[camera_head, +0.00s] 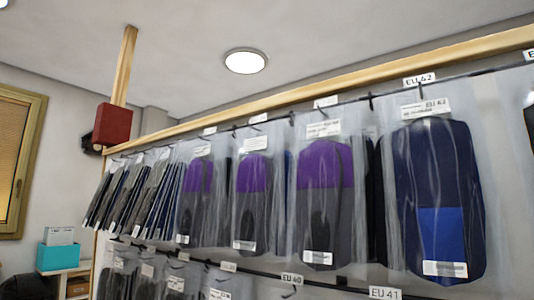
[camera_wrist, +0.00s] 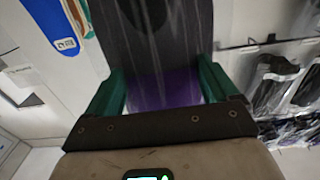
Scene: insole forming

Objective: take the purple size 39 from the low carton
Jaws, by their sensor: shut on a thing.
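My gripper (camera_wrist: 165,86) shows in the wrist view, its two green fingers closed on a clear-bagged insole pack (camera_wrist: 166,92). The pack is purple between the fingers and dark grey above them. Its size label cannot be read. My gripper is not in the head view. No low carton can be made out in either view. In the head view, similar purple and grey packs (camera_head: 318,195) hang in clear bags on the upper rail, and none shows a readable 39.
A blue and dark pack (camera_head: 439,200) hangs at the right under an EU 42 tag. Lower rail tags read EU 40 (camera_head: 292,279) and EU 41 (camera_head: 385,293). A red box (camera_head: 112,124) is on a wooden post. Dark packs (camera_wrist: 272,82) hang right of my gripper in the wrist view.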

